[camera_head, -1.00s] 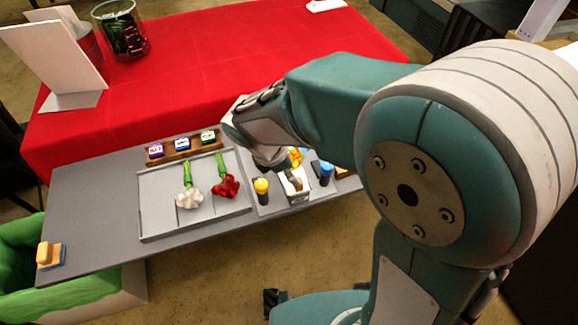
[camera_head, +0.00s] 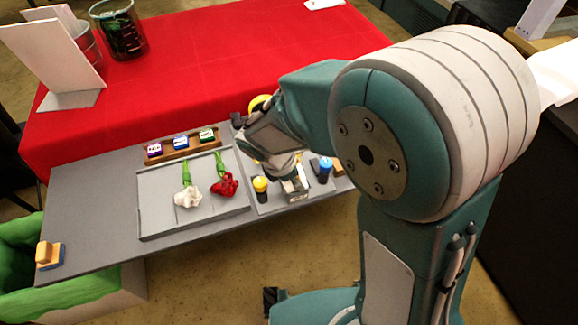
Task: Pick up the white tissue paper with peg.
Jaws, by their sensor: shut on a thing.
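The white tissue paper (camera_head: 296,189) is a small pale block on the right part of the grey table. My gripper (camera_head: 287,175) points down directly over it and meets its upper side. The gripper is shut on it. The wrist hides the top of the paper, so the peg and the fingertips cannot be made out clearly. I cannot tell whether the paper is raised off the table.
A yellow-topped holder (camera_head: 260,187) and a blue one (camera_head: 325,170) stand close on either side. A tray (camera_head: 160,222) holds a white flower (camera_head: 187,197) and a red flower (camera_head: 224,185). Small labelled boxes (camera_head: 180,141) stand behind. Yellow pieces show beside my wrist.

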